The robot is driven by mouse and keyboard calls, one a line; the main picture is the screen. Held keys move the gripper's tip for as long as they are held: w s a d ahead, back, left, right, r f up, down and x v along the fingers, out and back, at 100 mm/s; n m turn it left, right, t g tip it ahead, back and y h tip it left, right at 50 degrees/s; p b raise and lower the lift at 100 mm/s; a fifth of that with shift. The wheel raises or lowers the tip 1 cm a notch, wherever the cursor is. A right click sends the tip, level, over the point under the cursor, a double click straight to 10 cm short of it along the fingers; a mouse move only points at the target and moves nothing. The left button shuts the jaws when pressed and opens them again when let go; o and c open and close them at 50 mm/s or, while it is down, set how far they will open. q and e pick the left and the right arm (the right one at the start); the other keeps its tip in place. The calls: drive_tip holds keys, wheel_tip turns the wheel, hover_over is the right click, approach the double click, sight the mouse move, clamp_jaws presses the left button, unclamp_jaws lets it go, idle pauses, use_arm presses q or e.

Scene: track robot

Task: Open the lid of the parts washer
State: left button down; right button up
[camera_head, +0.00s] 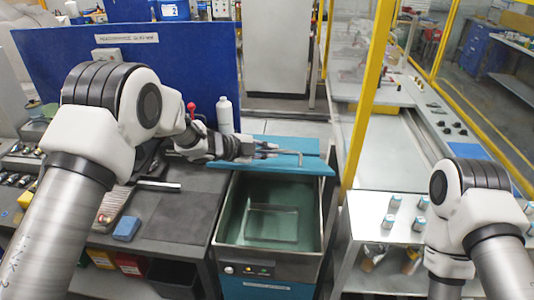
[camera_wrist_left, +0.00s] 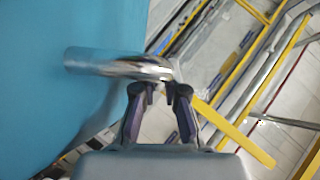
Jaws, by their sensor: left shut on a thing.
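The parts washer (camera_head: 266,212) stands in the middle of the head view, a metal basin with a green inside. Its teal lid (camera_head: 318,168) is raised at the back, so the basin shows open below it. The lid also fills the left of the left wrist view (camera_wrist_left: 50,110). A shiny metal handle (camera_head: 290,153) stands out from the lid, and it shows in the left wrist view too (camera_wrist_left: 115,65). My left gripper (camera_head: 268,152) is shut on the handle, with its fingertips (camera_wrist_left: 160,90) at the bar's end. My right gripper is out of view.
A grey bench (camera_head: 180,220) with a blue block (camera_head: 126,228) lies left of the washer. A white bottle (camera_head: 224,114) stands behind the lid. A yellow post (camera_head: 368,100) rises close to the right. A metal table (camera_head: 380,215) holds several small boxes.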

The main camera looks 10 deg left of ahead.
use_arm(q)
drive_tip(key=shift+w+r+p, duration=0.65)
drive_tip(key=shift+r+p, duration=0.05)
drive_tip(key=shift+r, duration=0.05)
drive_tip(key=c, duration=1.2)
unclamp_jaws()
drive_tip(key=shift+d+f, duration=0.1)
drive_tip(key=v, duration=1.2)
drive_tip(key=shift+r, duration=0.25)
drive_tip(key=shift+w, duration=0.1)
